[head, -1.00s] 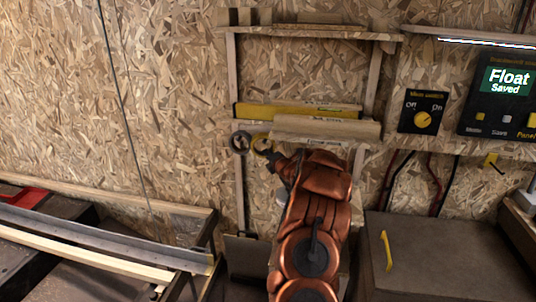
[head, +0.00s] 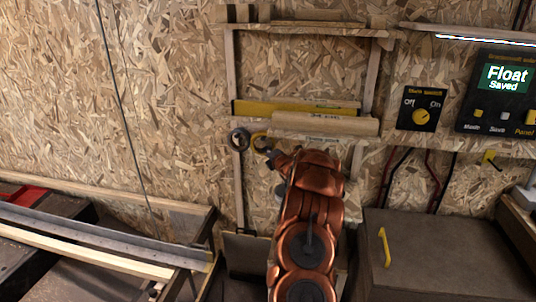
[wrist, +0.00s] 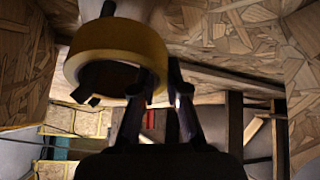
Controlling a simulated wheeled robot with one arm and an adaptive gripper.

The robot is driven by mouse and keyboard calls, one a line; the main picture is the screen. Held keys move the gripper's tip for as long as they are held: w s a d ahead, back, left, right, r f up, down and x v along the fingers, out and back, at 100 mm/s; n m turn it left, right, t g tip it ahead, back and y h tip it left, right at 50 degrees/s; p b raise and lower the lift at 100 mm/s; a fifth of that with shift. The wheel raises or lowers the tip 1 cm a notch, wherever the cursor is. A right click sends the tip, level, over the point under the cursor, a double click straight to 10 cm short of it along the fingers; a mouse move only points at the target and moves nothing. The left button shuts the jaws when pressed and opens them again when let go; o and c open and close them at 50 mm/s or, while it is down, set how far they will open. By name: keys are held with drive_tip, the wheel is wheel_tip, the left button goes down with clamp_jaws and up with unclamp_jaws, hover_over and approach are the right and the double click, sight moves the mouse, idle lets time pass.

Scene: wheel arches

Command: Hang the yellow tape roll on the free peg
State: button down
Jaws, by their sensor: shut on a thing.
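The yellow tape roll (head: 259,140) is at the wall below the shelf, just right of a dark roll (head: 239,138) that hangs there. My gripper (head: 270,155) is shut on its right side. In the wrist view the roll (wrist: 118,42) fills the upper left, its hole facing the camera, and my gripper (wrist: 155,85) has its fingers at the roll's lower right wall. A dark stub (wrist: 107,8) shows just above the roll; I cannot tell whether it is the peg or whether it touches the roll. No free peg shows clearly in the head view.
A wooden shelf with a yellow level (head: 295,107) and a pale rolled or boxed item (head: 325,124) sits just above the roll. A switch panel (head: 422,108) is to the right. A dark cabinet (head: 435,245) and a bench with rails (head: 100,240) stand low on either side.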

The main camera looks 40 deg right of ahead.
idle(0.4)
drive_tip(key=c, duration=1.1)
unclamp_jaws()
drive_tip(key=v, duration=1.2)
